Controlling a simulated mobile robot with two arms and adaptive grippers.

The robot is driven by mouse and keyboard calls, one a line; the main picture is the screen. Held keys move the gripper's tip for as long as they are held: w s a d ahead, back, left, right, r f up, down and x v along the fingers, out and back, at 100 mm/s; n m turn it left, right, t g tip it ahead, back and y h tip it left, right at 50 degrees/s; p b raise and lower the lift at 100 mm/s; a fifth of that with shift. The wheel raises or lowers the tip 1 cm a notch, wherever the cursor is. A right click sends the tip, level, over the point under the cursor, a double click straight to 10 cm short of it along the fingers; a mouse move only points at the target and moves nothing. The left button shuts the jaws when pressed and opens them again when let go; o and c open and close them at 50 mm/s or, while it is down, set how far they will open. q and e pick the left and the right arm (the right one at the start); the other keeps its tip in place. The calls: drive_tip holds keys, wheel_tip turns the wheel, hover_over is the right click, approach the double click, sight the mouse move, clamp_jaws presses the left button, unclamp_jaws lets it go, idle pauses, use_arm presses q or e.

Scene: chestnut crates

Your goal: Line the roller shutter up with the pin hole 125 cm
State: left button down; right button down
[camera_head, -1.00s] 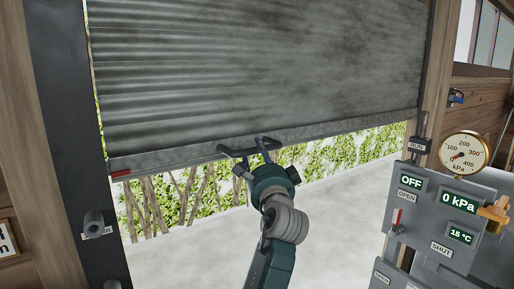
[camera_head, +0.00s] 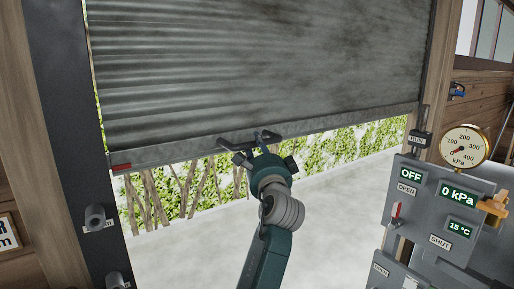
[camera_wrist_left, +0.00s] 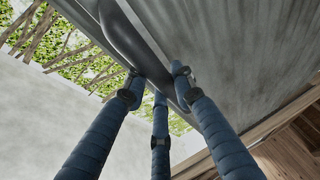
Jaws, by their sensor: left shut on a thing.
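The grey roller shutter (camera_head: 260,65) hangs partly lowered in the doorway, its bottom bar (camera_head: 340,121) above the floor. A red mark (camera_head: 121,167) sits at the bar's left end. My left gripper (camera_head: 250,141) is shut on the dark handle (camera_head: 226,143) at the middle of the bar. In the left wrist view, its blue fingers (camera_wrist_left: 158,95) close around the handle (camera_wrist_left: 123,35). On the dark left post, below the red mark, are a grey pin fitting (camera_head: 95,217) and a lower one (camera_head: 115,280). Their labels are too small to read. My right gripper is out of view.
At the right stands a grey control panel (camera_head: 425,190) with an "OFF" display, a 0 kPa display, a red lever (camera_head: 397,212) and a round pressure gauge (camera_head: 466,146). A cut-off sign (camera_head: 8,232) hangs at the left. Green plants show under the shutter; the floor there is clear.

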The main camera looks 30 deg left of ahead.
use_arm(q)
wheel_tip(320, 180, down, 9)
drive_tip(key=b, duration=0.4)
drive_tip(key=shift+r, duration=0.2)
drive_tip(key=c, duration=1.4)
unclamp_jaws()
drive_tip(key=shift+d+f, duration=0.1)
drive_tip(key=v, duration=1.1)
drive_tip(key=shift+s+d, duration=0.25)
drive_tip(key=shift+s, duration=0.05)
